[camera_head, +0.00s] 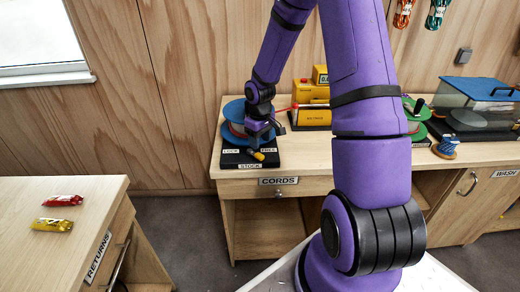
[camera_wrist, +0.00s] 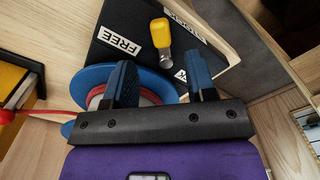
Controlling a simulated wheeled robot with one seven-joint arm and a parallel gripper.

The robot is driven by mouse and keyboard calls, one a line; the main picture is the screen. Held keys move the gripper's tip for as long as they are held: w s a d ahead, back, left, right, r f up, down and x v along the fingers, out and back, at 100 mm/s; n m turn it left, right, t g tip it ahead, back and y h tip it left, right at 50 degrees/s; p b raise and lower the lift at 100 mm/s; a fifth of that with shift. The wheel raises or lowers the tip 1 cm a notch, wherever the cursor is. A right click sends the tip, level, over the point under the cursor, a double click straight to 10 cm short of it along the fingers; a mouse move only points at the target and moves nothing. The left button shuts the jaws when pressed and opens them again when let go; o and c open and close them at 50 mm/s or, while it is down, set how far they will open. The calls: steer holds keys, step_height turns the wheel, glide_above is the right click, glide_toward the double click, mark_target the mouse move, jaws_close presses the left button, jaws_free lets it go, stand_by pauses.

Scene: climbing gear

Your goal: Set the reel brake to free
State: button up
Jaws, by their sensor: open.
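The reel (camera_head: 233,111) has blue flanges and stands on a black base (camera_head: 236,160) labelled LOCK, FREE and STOCK. The brake lever has a yellow knob (camera_head: 259,156) and a grey end. It shows in the wrist view as a yellow knob (camera_wrist: 161,33) to the right of the FREE label (camera_wrist: 120,40); I cannot tell which setting it is at. My gripper (camera_head: 268,136) is just above the base at the reel's front. In the wrist view my gripper (camera_wrist: 163,80) is open and empty, with the lever beyond the fingertips. The other label there is partly hidden by a finger.
The reel stands at the left end of the cords counter (camera_head: 318,178). A red cord runs from it to a yellow machine (camera_head: 312,105). The returns table (camera_head: 85,215) is at left.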

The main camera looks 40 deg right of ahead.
steer(key=shift+r, duration=2.3)
steer(key=shift+r, duration=0.1)
step_height(320, 180, up, 10)
steer(key=h, duration=0.1)
glide_above(260, 155)
steer(key=s+a, duration=0.3)
steer(key=s+a+r+m+t, duration=0.15)
steer(key=s+a+r, duration=0.3)
steer(key=r, duration=0.45)
steer(key=s+a+r+t, duration=0.2)
steer(key=s+a+r, duration=0.1)
steer(key=s, duration=0.6)
steer(key=s+a+r+t+y, duration=0.1)
steer(key=s+a+r, duration=0.2)
steer(key=s+r, duration=0.3)
steer(key=s+m, duration=0.1)
steer(key=s, duration=0.3)
steer(key=shift+a+r+t, duration=0.2)
steer(key=shift+a+t, duration=0.05)
steer(key=shift+t, duration=0.1)
